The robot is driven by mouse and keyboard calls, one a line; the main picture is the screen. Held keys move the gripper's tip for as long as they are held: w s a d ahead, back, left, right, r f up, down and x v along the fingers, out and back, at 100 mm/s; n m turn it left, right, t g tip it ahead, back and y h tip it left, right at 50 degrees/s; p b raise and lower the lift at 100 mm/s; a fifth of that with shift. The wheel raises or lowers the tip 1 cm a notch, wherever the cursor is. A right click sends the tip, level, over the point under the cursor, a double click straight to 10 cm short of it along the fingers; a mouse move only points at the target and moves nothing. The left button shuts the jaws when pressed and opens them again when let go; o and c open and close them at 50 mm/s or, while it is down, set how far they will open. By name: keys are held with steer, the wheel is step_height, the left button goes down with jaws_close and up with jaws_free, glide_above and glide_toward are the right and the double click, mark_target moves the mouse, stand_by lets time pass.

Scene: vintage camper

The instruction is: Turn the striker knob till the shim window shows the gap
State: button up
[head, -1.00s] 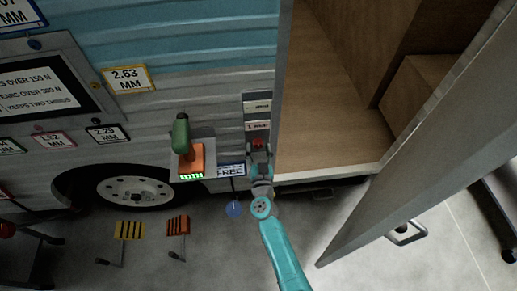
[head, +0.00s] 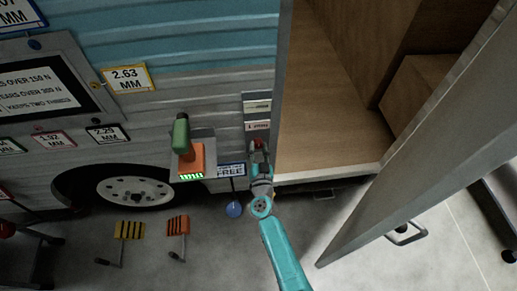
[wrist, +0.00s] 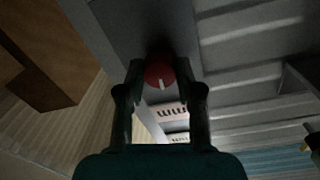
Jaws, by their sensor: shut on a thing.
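The striker knob (wrist: 160,73) is round and red with a white pointer line, set on a grey post by the door opening. In the wrist view, my gripper (wrist: 160,69) has one finger on each side of the knob and is shut on it. In the head view, my gripper (head: 259,157) is at the post and mostly hides the knob. Above it on the post are a pale window (head: 257,106) and a small lettered plate (head: 257,126).
An orange device with a green handle (head: 181,135) stands on a shelf left of the post, beside a FREE sign (head: 230,170). A blue tag (head: 234,209) hangs below. The open door (head: 420,140) stands to the right. Gap-value signs, one reading 2.63 MM (head: 127,78), hang on the wall.

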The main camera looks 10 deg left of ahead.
steer(key=m, duration=0.8)
steer(key=shift+g, duration=0.3)
steer(key=m, duration=0.4)
steer(key=shift+m+y, duration=0.3)
steer(key=shift+m, duration=1.8)
steer(key=shift+d, duration=0.1)
steer(key=o, duration=1.2)
steer(key=shift+r, duration=0.1)
steer(key=shift+c, duration=0.2)
